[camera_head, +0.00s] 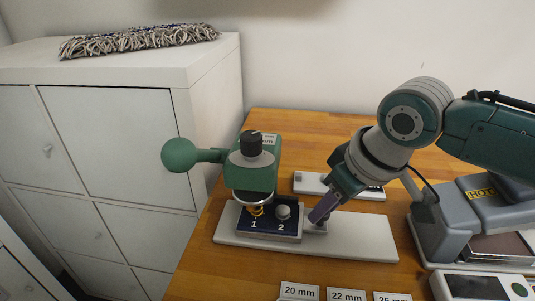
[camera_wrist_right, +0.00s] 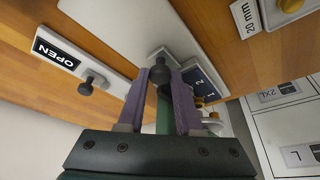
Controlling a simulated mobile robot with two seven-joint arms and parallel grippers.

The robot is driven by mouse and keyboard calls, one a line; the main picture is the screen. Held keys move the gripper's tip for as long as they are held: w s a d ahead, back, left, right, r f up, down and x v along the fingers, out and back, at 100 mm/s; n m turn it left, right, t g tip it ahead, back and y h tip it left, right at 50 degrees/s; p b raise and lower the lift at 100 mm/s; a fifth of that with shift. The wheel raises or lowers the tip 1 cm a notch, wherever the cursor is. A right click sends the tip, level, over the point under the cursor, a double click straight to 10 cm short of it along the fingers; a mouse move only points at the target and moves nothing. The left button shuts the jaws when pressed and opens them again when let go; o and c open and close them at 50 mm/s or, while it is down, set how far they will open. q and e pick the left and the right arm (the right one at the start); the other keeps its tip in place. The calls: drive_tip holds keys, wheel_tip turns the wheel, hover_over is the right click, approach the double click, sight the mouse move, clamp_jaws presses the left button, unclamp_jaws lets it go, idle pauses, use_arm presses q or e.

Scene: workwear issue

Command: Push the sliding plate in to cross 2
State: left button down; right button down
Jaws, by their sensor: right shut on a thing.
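The sliding plate (camera_head: 268,229) is dark blue with the numbers 1 and 2. It lies on a pale grey base (camera_head: 360,237) under the green press (camera_head: 254,173). Number 1, with a gold piece, is below the press head; number 2, with a grey dome, is to its right. The plate also shows in the right wrist view (camera_wrist_right: 202,84). My right gripper (camera_head: 318,216) is at the plate's right end, its purple fingers shut on a dark knob (camera_wrist_right: 160,74). The fingers hide the knob in the head view. My left gripper is out of view.
A green ball handle (camera_head: 179,155) sticks out left of the press. A white strip (camera_head: 310,183) with an OPEN label (camera_wrist_right: 56,54) lies behind the base. A grey HOT machine (camera_head: 470,220) stands at right. Size cards (camera_head: 300,292) lie in front.

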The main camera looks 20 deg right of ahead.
sight(298, 215)
drive_tip(key=shift+w+a, duration=0.4)
drive_tip(key=shift+a, duration=0.25)
drive_tip(key=shift+w+a, duration=0.35)
drive_tip(key=shift+a, duration=0.25)
drive_tip(key=c, duration=1)
unclamp_jaws()
drive_tip(key=shift+c, duration=0.2)
drive_tip(key=shift+o, duration=1.4)
drive_tip(key=shift+w+a, duration=0.1)
drive_tip(key=shift+a, duration=0.1)
drive_tip(key=shift+o, duration=0.8)
drive_tip(key=shift+d, duration=0.1)
